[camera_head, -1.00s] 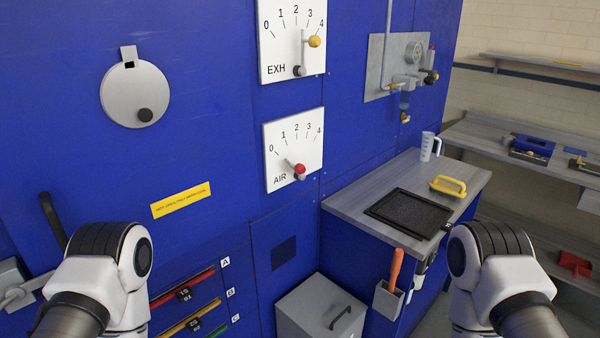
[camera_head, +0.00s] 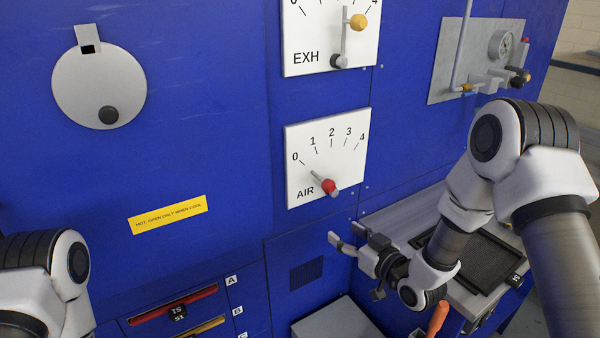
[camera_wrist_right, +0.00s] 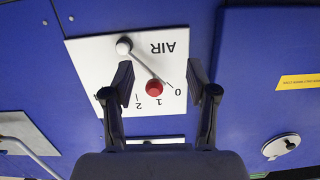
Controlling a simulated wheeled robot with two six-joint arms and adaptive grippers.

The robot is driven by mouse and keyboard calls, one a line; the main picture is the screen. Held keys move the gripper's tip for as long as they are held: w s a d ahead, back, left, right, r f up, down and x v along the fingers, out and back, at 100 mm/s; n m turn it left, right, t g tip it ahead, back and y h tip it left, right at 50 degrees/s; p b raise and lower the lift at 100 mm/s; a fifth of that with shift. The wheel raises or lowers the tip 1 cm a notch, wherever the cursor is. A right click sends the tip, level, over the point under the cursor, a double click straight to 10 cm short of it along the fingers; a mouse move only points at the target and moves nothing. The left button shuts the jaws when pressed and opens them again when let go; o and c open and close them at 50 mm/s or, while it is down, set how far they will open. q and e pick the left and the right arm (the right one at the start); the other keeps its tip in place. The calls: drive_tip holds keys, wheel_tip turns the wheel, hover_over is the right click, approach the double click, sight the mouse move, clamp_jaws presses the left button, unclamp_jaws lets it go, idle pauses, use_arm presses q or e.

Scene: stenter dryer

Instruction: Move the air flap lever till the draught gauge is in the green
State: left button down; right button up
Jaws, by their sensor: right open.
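The air flap lever is a short grey rod with a red knob (camera_head: 329,187) on a white plate marked AIR (camera_head: 345,150), numbered 0 to 4. In the right wrist view the plate is upside down, and the red knob (camera_wrist_right: 154,88) lies towards the 0 and 1 end. My right gripper (camera_head: 346,240) is open and empty, below the AIR plate in the head view. Its fingers (camera_wrist_right: 161,80) frame the lever in the wrist view, with no visible contact. My left gripper is out of view. No gauge with a readable green zone shows.
Above is the EXH plate (camera_head: 322,38) with a yellow-knobbed lever (camera_head: 358,21). A grey panel with a round dial (camera_head: 501,44) and pipes is at right. A grey worktop with a black tray (camera_head: 465,262) lies under my right arm. A grey box (camera_head: 335,322) stands below.

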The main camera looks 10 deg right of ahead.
sight(333, 186)
drive_tip(key=shift+t, duration=0.8)
drive_tip(key=w+r, duration=0.1)
drive_tip(key=r, duration=0.1)
drive_tip(key=w+r, duration=0.1)
drive_tip(key=r, duration=0.2)
drive_tip(key=w+r, duration=0.1)
drive_tip(key=r, duration=0.2)
drive_tip(key=shift+d+r, duration=0.1)
drive_tip(key=shift+r, duration=0.05)
drive_tip(key=x, duration=0.2)
drive_tip(key=p+x, duration=0.1)
drive_tip(key=x, duration=0.1)
drive_tip(key=p+x, duration=0.1)
drive_tip(key=x, duration=0.2)
drive_tip(key=shift+w+d+f, duration=0.1)
drive_tip(key=shift+d+f, duration=0.1)
drive_tip(key=shift+f, duration=0.1)
drive_tip(key=shift+a+r, duration=0.15)
clamp_jaws()
